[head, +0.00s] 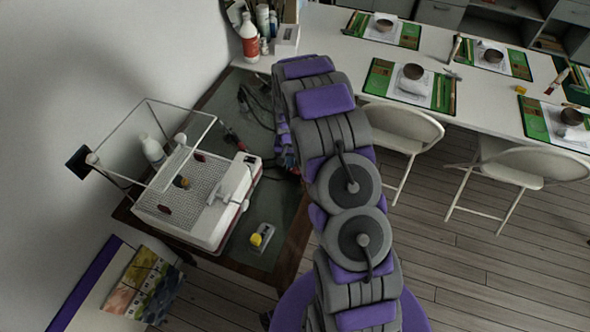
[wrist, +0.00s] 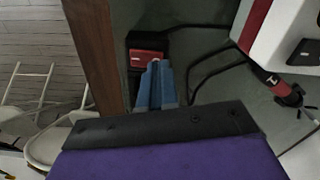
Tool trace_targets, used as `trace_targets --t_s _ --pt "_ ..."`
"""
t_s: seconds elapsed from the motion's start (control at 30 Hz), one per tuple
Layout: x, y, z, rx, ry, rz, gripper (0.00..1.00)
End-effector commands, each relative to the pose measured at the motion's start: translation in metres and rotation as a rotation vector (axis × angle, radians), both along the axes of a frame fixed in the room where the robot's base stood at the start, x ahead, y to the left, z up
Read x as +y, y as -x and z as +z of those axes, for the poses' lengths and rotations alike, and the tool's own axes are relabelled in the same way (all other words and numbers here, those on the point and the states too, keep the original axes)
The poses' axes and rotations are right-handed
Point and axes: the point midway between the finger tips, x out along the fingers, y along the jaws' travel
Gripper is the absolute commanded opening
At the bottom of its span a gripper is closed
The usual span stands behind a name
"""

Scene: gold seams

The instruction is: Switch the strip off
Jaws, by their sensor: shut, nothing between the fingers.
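The black strip (wrist: 134,41) shows in the wrist view at the edge of the green work surface, with a red switch (wrist: 147,58) on it. My gripper (wrist: 156,66) is shut and empty, its blue fingertips at the red switch and covering part of it. I cannot tell whether the tips touch the switch, or which way it is set. In the head view my gripper (head: 287,152) is at the right side of the dark table, partly behind my arm. The strip is not clear there.
A white and red machine (head: 205,197) with a clear-sided frame stands on the dark table (head: 291,238). A small grey and yellow block (head: 261,237) lies in front. Black cables and a red-handled tool (wrist: 284,91) lie near the strip. Folding chairs (head: 402,130) stand to the right.

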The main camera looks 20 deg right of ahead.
Motion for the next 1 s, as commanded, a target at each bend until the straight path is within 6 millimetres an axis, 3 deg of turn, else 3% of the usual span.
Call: trace_targets --t_s 1.0 --pt "0.000 0.000 -0.013 0.000 0.000 0.000 0.00"
